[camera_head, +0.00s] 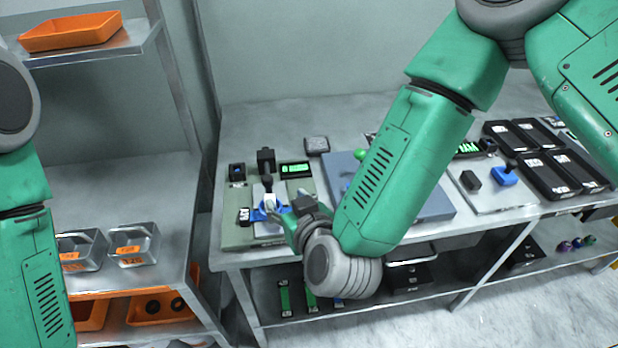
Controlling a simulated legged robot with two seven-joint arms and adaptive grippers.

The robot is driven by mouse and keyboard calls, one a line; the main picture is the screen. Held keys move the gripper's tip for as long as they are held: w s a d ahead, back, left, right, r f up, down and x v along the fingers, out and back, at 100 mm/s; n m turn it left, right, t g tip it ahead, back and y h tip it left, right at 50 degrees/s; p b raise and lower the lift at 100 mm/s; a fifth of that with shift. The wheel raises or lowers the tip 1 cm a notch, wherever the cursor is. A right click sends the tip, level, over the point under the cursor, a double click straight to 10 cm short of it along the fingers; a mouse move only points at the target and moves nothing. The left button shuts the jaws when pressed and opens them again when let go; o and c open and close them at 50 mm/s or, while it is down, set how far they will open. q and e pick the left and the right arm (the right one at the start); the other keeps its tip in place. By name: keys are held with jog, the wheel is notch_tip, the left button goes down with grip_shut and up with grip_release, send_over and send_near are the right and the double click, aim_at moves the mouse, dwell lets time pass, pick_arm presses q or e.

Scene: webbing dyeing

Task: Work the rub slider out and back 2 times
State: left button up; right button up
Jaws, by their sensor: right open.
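A device on a grey-green base (236,202) stands at the left end of the table, with a light track and a blue part (283,210) on it. I take the blue part to be the rub slider. My right gripper (277,207) reaches over this device from the right. Its fingers are open around or beside the blue part; I cannot tell if they touch it. The gripper and wrist hide part of the base. Of my left arm only green links show at the left edge; its gripper is out of view.
A small green-lit display (295,170) and a black block (266,160) are at the device's back. A blue-grey panel (433,207) lies to the right, partly behind my right arm. Black trays (548,178) stand further right. A metal shelf (118,175) with bins is at left.

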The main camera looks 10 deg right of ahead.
aim_at(268, 180)
jog(key=p+x, duration=0.1)
jog(key=x, duration=1.3)
jog(key=shift+a+r, duration=0.1)
jog(key=shift+a, duration=0.05)
jog(key=shift+a, duration=0.1)
jog(key=shift+s, duration=0.15)
grip_shut()
